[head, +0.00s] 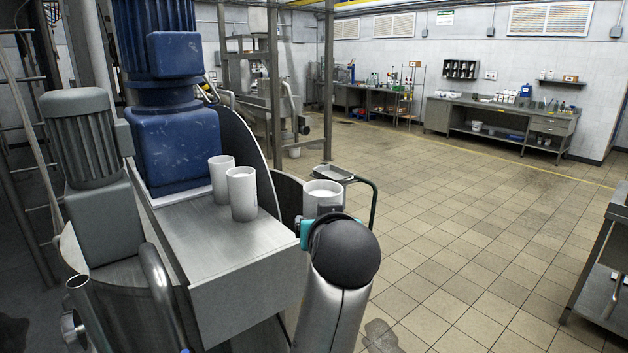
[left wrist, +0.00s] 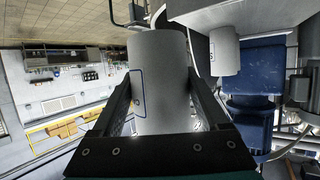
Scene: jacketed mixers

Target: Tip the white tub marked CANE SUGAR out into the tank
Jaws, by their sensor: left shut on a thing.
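A white tub (head: 323,188) with pale contents at its open top is held upright by my left gripper (head: 322,209), right of the steel ledge. In the left wrist view the same tub (left wrist: 162,85) sits between the two black fingers of my left gripper (left wrist: 163,100), which is shut on it. Part of a blue-edged label shows on its side; no lettering is readable. A curved steel wall (head: 288,196), apparently the tank's, stands behind and left of the tub. The tank's inside is hidden. My right gripper is out of view.
Two more white tubs (head: 222,179) (head: 242,194) stand on the steel ledge (head: 215,240). A blue motor housing (head: 178,150) and a grey motor (head: 88,140) rise at the left. A small tray (head: 333,173) sits behind the held tub. Open tiled floor lies right.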

